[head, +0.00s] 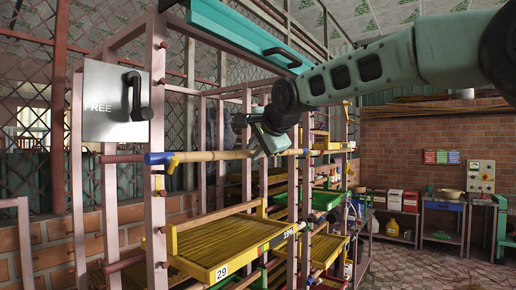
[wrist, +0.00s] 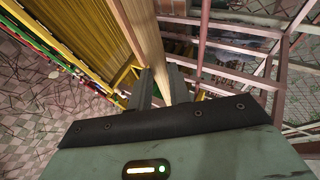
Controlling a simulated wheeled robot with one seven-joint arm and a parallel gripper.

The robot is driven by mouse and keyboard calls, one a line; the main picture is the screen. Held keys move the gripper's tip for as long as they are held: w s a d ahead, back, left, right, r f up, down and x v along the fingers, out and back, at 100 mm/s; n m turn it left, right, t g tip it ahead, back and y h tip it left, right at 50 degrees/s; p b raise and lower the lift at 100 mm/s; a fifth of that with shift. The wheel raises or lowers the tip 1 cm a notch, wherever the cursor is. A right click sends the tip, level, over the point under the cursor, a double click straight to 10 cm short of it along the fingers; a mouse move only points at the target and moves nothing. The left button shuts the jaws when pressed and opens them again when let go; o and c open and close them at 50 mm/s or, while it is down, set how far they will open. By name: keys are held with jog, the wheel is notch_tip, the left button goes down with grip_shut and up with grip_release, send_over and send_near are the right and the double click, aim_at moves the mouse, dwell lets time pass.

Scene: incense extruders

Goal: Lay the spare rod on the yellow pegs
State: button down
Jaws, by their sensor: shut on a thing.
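The spare rod is a long tan rod (head: 215,155) with a blue end on the left. It lies roughly level across the front of the rack. My gripper (head: 262,147) is shut on it right of its middle. In the wrist view the tan rod (wrist: 146,38) runs away from between the two dark fingers of my gripper (wrist: 160,86). A yellow peg (head: 172,165) shows at the left post, just under the rod near its blue end. I cannot tell whether rod and peg touch. A second yellow peg is not clear behind my gripper and the posts.
The pink rack (head: 155,215) holds yellow trays of sticks, with tray 29 (head: 225,255) below the rod. A metal FREE plate (head: 110,103) with a black handle hangs at upper left. A teal drawer (head: 245,35) is above. Open floor (head: 425,265) lies at right.

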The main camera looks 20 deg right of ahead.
jog(key=shift+f, duration=0.3)
jog(key=c, duration=0.9)
grip_release()
jog(key=s+d+b, duration=0.4)
jog(key=s+d, duration=0.2)
jog(key=s, duration=0.2)
jog(key=shift+b, duration=0.4)
jog(key=shift+a, duration=0.1)
dwell(0.4)
